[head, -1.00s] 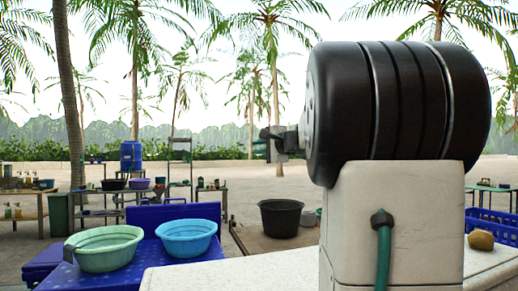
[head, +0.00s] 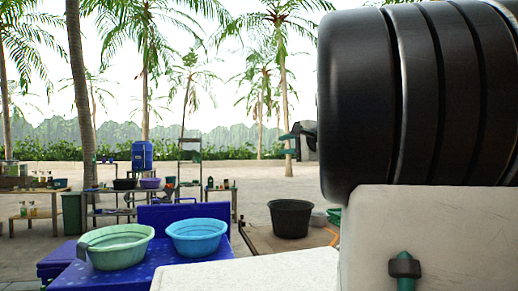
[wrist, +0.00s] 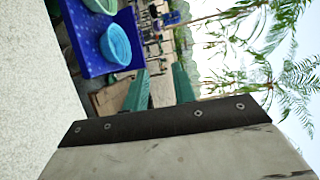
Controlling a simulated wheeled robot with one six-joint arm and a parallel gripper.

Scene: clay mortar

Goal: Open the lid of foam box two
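No box marked as foam box two can be made out. A pale speckled flat surface (head: 255,272) shows at the bottom of the head view, and a similar one (wrist: 30,100) fills the left of the wrist view. I cannot tell whether it is a foam box lid. My gripper (wrist: 161,88) shows two green fingers spread apart with nothing between them. In the head view my gripper (head: 298,140) is small and partly hidden behind my dark arm joint, raised above the pale surface.
A blue table (head: 180,254) holds a green basin (head: 118,258) and a blue basin (head: 196,250). A black tub (head: 290,219) stands behind on a brown board. Shelves and a blue barrel (head: 142,155) stand farther back. My arm blocks the right side.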

